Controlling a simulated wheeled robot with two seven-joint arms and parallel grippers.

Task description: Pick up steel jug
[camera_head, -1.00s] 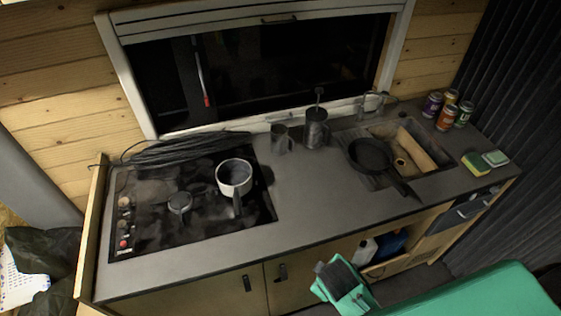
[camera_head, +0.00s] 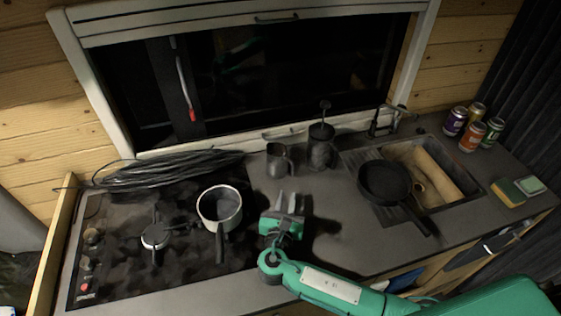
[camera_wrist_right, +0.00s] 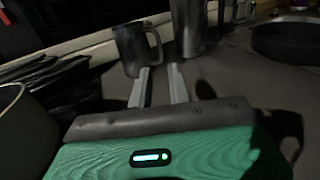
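The steel jug (camera_head: 279,160) is a small grey metal jug with a handle on its right side. It stands upright on the counter below the window, left of a taller dark canister (camera_head: 320,147). My right gripper (camera_head: 286,199) is over the counter just in front of the jug, fingers pointing at it, apart from it. In the right wrist view the jug (camera_wrist_right: 131,50) is beyond the two fingertips (camera_wrist_right: 160,72), which are apart with nothing between them. My left gripper is not in view.
A white saucepan (camera_head: 219,205) sits on the hob (camera_head: 120,262) close left of my right gripper. A black pan (camera_head: 384,184) rests over the sink's left side. Coiled cable (camera_head: 165,166) lies behind the hob. Several cans (camera_head: 471,137) stand at the far right. Counter around the jug's front is clear.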

